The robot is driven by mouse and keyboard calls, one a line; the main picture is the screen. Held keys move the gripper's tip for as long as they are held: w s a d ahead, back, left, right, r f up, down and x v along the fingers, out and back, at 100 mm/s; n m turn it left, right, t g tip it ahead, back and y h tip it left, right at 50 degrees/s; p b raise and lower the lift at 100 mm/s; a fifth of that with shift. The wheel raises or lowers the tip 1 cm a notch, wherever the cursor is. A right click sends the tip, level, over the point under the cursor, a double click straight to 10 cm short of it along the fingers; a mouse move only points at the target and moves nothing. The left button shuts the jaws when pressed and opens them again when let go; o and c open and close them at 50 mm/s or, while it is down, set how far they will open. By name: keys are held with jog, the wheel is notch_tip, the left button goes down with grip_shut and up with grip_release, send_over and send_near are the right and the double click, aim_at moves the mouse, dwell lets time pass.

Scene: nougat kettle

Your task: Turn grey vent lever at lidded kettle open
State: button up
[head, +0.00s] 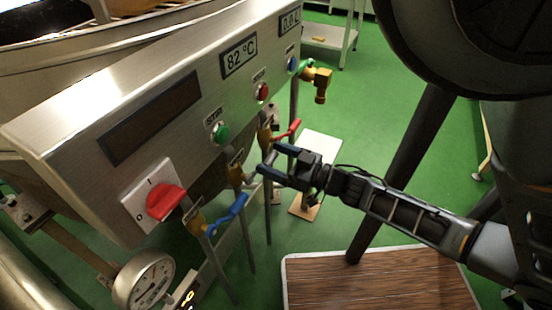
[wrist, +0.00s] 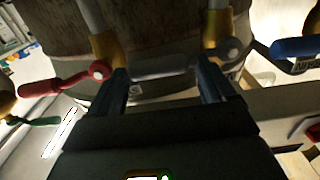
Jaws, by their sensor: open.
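The grey vent lever (wrist: 165,66) lies roughly level in the wrist view, running left from its pivot on a brass valve (wrist: 216,28). My gripper (wrist: 161,76) is open, with one dark finger towards each end of the lever; the lever spans the gap at the fingertips. I cannot tell whether either finger touches it. In the head view my gripper (head: 266,160) reaches in from the right, below the control panel, and partly hides the grey lever's valve (head: 236,172).
A red lever (wrist: 55,84) and a blue lever (wrist: 295,47) flank the grey one. The control panel (head: 70,140) with a red switch (head: 165,202) overhangs the valves. A pressure gauge (head: 145,281) sits at lower left. Green floor (head: 385,135) is free to the right.

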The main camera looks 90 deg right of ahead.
jog(key=c, duration=1.5)
jog(key=shift+f, duration=0.15)
jog(key=w+a+f+m+p, duration=0.1)
jog(key=a+f+m, duration=0.2)
jog(key=m, duration=0.6)
jog(key=w+a+f+m, duration=0.2)
jog(key=f+m, duration=0.3)
jog(key=m, duration=0.4)
jog(key=shift+w+a+f+p, duration=0.2)
jog(key=shift+a+f+p, duration=0.2)
jog(key=shift+a, duration=0.2)
jog(key=o, duration=1.5)
jog(key=shift+r, duration=0.1)
